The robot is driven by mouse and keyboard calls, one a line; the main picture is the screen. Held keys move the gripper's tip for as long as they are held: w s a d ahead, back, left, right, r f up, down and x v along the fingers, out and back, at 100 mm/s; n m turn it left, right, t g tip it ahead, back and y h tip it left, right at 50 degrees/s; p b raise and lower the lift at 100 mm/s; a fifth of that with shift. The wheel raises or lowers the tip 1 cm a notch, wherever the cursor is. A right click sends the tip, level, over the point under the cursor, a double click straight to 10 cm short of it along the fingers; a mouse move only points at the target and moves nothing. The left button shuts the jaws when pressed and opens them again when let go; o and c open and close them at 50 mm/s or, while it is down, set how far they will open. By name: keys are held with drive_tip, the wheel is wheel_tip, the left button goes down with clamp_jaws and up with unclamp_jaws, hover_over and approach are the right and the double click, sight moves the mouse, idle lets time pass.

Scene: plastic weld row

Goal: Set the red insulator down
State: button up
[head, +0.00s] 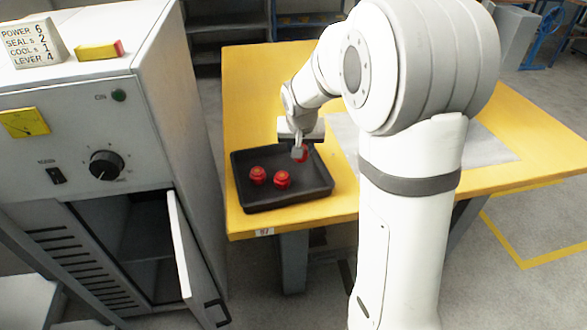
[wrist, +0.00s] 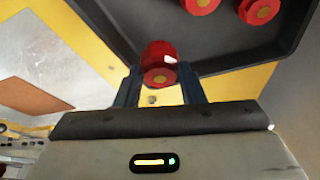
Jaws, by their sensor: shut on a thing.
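My gripper (wrist: 160,88) is shut on a red insulator (wrist: 159,57), which sits between its two dark fingers in the wrist view. In the head view the held red insulator (head: 302,155) shows partly behind my gripper (head: 299,152), over the right part of a black tray (head: 290,199). I cannot tell whether it touches the tray floor. Two more red insulators, a left one (head: 257,175) and a right one (head: 282,179), stand in the tray. Parts of both also show at the top of the wrist view.
The tray lies on a yellow table (head: 250,100) near its front left corner. A grey mat (head: 345,135) lies to the right, partly behind my arm. A grey cabinet (head: 150,110) with an open lower door (head: 192,260) stands left of the table.

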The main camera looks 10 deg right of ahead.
sight(300, 161)
drive_tip(key=shift+f+b, duration=0.35)
drive_tip(key=shift+f, duration=2.25)
drive_tip(key=shift+f, duration=0.1)
drive_tip(key=o, duration=1)
drive_tip(key=shift+r, duration=0.2)
drive_tip(key=d+p+v, duration=0.1)
drive_tip(key=p+v, duration=0.1)
drive_tip(key=v, duration=0.9)
drive_tip(key=s+n, duration=0.1)
drive_tip(key=s, duration=0.7)
drive_tip(key=s+g, duration=0.1)
drive_tip(key=s, duration=0.6)
drive_tip(key=s+n+g+y, duration=0.1)
drive_tip(key=s, duration=0.7)
drive_tip(key=shift+s+a+f+n, duration=0.2)
drive_tip(key=shift+s+f+n, duration=0.1)
drive_tip(key=shift+s, duration=0.1)
